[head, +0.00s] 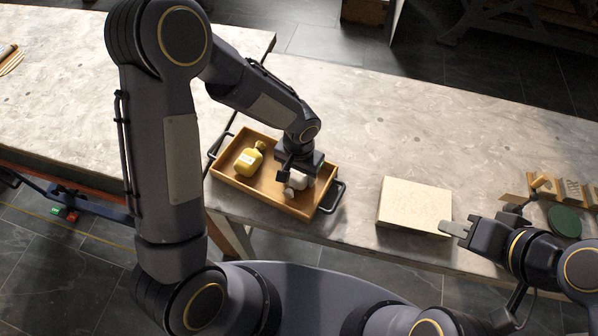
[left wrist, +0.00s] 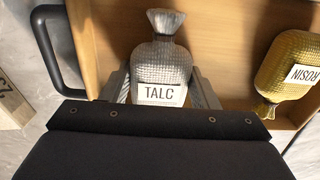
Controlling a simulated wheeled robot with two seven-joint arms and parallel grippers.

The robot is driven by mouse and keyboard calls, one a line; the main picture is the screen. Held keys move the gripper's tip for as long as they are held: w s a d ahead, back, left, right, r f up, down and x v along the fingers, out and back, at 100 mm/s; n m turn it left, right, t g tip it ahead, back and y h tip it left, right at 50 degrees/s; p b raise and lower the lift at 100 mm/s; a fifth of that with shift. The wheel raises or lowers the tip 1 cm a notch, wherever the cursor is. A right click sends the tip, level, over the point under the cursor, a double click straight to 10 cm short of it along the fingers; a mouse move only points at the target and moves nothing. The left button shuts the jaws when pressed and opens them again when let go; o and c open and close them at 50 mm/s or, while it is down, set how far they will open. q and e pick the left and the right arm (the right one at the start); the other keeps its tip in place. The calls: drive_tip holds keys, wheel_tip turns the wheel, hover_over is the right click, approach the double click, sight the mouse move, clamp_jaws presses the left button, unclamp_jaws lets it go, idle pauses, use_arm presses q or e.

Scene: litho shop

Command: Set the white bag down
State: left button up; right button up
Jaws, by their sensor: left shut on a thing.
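The white bag (left wrist: 162,62), labelled TALC with a tied neck, stands between the two fingers of my left gripper (left wrist: 162,88) in the left wrist view. In the head view my left gripper (head: 293,187) reaches down over the right part of a wooden tray (head: 262,203), shut on the white bag (head: 301,183), which is mostly hidden by the fingers. Whether the bag's base touches the tray floor cannot be told. My right gripper (head: 457,229) is by the table's front edge, beside a pale slab; its finger gap is not clear.
A yellow bag (head: 249,160), labelled ROSIN in the left wrist view (left wrist: 292,70), lies in the tray's left part. The tray has black handles (head: 333,196). A pale slab (head: 414,205) lies to the right, with lettered wooden blocks (head: 570,192) and a green disc (head: 564,221) further right.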

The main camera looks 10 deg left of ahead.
use_arm(q)
drive_tip(key=o, duration=1)
drive_tip(key=shift+f, duration=0.1)
drive_tip(key=shift+c, duration=0.2)
wheel_tip(320, 180, up, 12)
drive_tip(key=shift+r, duration=0.25)
drive_tip(key=s+a+r+n+t+h, duration=0.2)
drive_tip(key=s+a+r, duration=0.2)
drive_tip(key=s, duration=0.4)
drive_tip(key=s+a+r+n+t+h, duration=0.1)
drive_tip(key=s+a+r+n+t, duration=0.1)
drive_tip(key=s+a+r, duration=0.3)
drive_tip(key=s+a+t, duration=0.1)
drive_tip(key=s, duration=0.3)
drive_tip(key=shift+a+n+t+h, duration=0.25)
drive_tip(key=shift+n+t+h, duration=0.05)
drive_tip(key=shift+n+h, duration=0.1)
drive_tip(key=shift+r, duration=0.1)
